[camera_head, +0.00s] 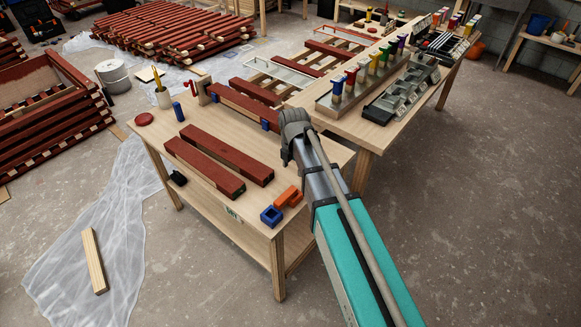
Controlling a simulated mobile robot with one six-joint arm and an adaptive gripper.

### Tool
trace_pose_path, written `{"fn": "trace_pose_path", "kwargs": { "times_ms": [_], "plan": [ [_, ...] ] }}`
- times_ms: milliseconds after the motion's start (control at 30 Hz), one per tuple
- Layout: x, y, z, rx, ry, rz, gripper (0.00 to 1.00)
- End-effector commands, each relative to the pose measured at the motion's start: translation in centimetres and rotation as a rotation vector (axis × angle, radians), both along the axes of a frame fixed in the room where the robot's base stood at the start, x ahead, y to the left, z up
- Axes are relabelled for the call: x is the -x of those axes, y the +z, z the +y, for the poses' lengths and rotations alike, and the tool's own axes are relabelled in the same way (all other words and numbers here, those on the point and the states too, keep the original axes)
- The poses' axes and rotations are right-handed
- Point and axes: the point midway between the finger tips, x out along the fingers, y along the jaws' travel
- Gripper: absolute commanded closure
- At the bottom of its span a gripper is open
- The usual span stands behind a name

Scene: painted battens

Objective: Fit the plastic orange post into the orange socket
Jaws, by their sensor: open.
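An orange block-like piece (288,197) lies near the front right corner of the workbench (322,153), beside a blue square socket (271,216) with an opening in its top. The orange shape looks like the orange socket; I cannot tell whether a separate orange post lies against it. No separate orange post can be made out clearly. My gripper (286,157) is over the bench, behind the orange piece and right of the dark red battens. It is open and appears empty, small and partly hidden by my arm.
Dark red battens (228,157) lie across the bench. A blue block (178,111) and a pencil cup (162,97) stand at its left. A rack of coloured handles (351,80) stands on the adjoining bench. Batten stacks (160,35) fill the back left floor.

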Motion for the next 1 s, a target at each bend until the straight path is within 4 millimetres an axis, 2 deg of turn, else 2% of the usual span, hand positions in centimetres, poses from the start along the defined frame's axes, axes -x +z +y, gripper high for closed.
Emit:
{"fn": "trace_pose_path", "kwargs": {
  "times_ms": [33,100,500,1000],
  "plan": [
    [0.0,0.9,0.0,0.000,0.000,0.000,0.27],
    [0.0,1.5,0.0,0.000,0.000,0.000,0.27],
    [0.0,4.2,0.0,0.000,0.000,0.000,0.27],
    [0.0,4.6,0.0,0.000,0.001,0.000,0.27]
  ]
}}
